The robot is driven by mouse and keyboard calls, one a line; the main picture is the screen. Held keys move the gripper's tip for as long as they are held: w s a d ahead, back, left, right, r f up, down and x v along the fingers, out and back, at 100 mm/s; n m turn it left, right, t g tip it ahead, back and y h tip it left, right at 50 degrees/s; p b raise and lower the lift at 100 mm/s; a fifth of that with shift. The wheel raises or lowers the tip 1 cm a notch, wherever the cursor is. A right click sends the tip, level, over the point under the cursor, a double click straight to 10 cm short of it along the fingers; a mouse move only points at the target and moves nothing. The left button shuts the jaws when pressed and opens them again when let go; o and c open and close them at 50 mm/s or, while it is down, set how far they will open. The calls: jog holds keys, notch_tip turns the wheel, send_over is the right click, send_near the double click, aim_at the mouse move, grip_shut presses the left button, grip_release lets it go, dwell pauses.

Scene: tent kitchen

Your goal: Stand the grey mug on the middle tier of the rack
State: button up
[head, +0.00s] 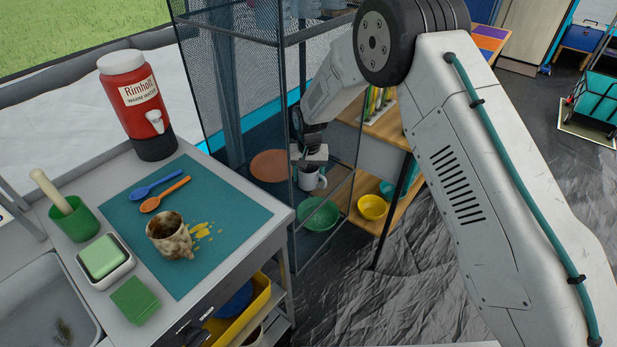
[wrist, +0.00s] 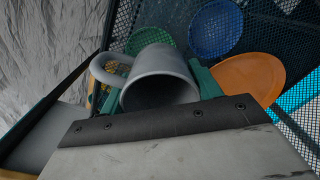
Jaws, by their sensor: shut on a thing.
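My gripper (head: 312,160) is shut on the grey mug (head: 309,181), which it holds at the opening of the dark mesh rack (head: 228,85). In the wrist view the grey mug (wrist: 157,72) sits between the green finger pads, with its open mouth toward the camera and its handle at the left. Below and beyond it show an orange plate (wrist: 248,78), a blue plate (wrist: 215,30) and a green bowl (wrist: 150,38). In the head view the orange plate (head: 270,166) is left of the mug and the green bowl (head: 318,214) is below it. I cannot tell whether the mug touches a tier.
A counter (head: 222,262) at the left holds a red water jug (head: 133,100), two spoons, a stained mug (head: 170,236), sponges and a green cup. A wooden shelf with a yellow bowl (head: 372,207) stands behind the rack's right side. Crumpled grey floor is clear in front.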

jog(key=shift+f, duration=0.6)
jog(key=shift+f, duration=0.15)
jog(key=o, duration=1.1)
notch_tip(320, 180, up, 8)
jog(key=shift+d+f, duration=0.1)
